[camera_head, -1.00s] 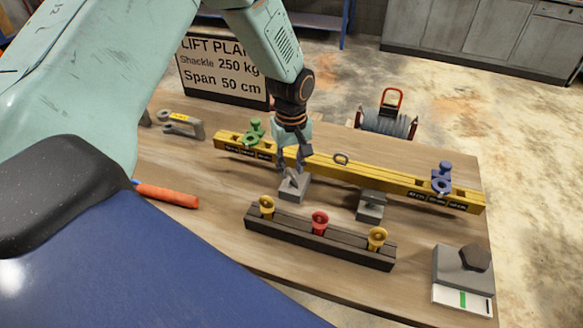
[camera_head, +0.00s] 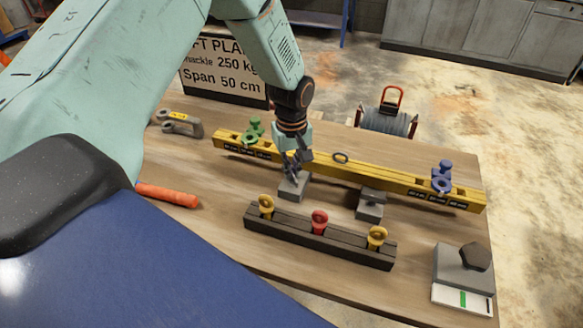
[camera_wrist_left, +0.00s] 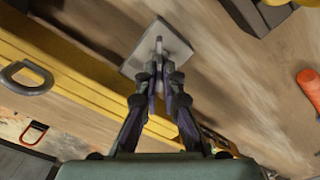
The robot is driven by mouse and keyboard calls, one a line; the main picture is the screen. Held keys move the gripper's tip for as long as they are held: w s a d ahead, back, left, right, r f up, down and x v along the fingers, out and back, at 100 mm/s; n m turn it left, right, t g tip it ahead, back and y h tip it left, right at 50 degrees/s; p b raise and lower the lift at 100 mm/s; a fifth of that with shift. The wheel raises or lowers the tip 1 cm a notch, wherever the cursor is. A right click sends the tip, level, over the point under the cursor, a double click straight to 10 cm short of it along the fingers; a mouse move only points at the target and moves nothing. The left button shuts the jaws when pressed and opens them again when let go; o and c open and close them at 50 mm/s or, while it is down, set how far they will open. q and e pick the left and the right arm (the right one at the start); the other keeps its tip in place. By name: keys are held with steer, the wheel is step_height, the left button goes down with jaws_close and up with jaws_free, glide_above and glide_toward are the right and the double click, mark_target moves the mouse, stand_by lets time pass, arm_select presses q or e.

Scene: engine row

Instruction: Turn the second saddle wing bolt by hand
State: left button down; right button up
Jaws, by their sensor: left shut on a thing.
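A yellow beam (camera_head: 390,181) lies across the table, resting on two grey saddles. My left gripper (camera_head: 291,176) points down at the left saddle (camera_head: 293,189), in front of the beam. It is shut on the saddle's small wing bolt (camera_wrist_left: 158,46), which the fingers mostly hide. In the left wrist view the fingertips (camera_wrist_left: 162,80) are close together over the pale saddle plate (camera_wrist_left: 138,60). The right saddle (camera_head: 370,208) stands apart, with no gripper near it. My right gripper is not in view.
A dark rack (camera_head: 300,233) with yellow and red eye bolts lies just in front. Green (camera_head: 252,132) and blue shackles (camera_head: 441,178) sit on the beam. An orange-handled tool (camera_head: 167,194) lies left. A grey block (camera_head: 463,270) stands front right.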

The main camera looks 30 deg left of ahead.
arm_select(q)
steer(key=shift+r+m, duration=0.1)
steer(key=shift+m, duration=0.2)
